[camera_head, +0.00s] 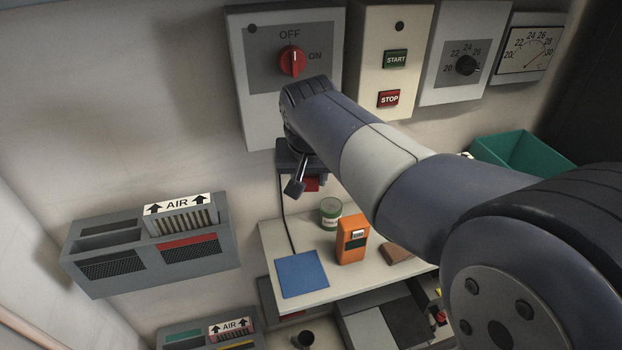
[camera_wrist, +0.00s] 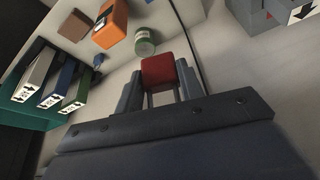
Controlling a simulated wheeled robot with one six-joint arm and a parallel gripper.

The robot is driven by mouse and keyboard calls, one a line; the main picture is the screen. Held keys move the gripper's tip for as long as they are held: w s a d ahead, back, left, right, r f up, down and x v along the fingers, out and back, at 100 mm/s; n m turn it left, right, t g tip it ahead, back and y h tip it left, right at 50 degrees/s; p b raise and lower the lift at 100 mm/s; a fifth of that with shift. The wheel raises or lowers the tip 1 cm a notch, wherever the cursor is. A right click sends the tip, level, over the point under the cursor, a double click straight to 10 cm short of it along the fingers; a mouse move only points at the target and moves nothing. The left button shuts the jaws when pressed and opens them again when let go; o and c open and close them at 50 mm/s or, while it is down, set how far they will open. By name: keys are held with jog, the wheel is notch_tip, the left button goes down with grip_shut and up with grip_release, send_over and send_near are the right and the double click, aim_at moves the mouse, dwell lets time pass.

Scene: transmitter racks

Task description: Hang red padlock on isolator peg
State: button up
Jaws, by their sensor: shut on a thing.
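The red padlock (camera_wrist: 160,70) is between the two fingers of my gripper (camera_wrist: 160,82) in the wrist view. Thin grey bars show below its red body, on the palm side. In the head view a small part of the padlock (camera_head: 312,185) shows below my gripper (camera_head: 305,178), in front of the wall and below the isolator box (camera_head: 256,128). The isolator's red knob (camera_head: 291,61) sits between the OFF and ON labels, its white mark upright toward OFF. I cannot make out the peg; my arm covers the box's lower right part.
A START/STOP box (camera_head: 372,60) and two dial boxes stand right of the isolator. Below are a shelf (camera_head: 275,240) with a green can (camera_head: 331,210), an orange meter (camera_head: 352,240) and a blue book (camera_head: 302,274).

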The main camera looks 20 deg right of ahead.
jog(key=shift+w+f+p, duration=0.2)
jog(key=shift+w+p, duration=0.1)
jog(key=shift+w, duration=2.05)
jog(key=shift+w+f+b, duration=0.3)
jog(key=shift+w+f, duration=0.3)
jog(key=shift+f, duration=0.15)
jog(key=o, duration=1.1)
jog(key=v, duration=1)
jog(key=shift+s+r, duration=0.2)
jog(key=shift+r, duration=0.15)
jog(key=shift+f, duration=0.15)
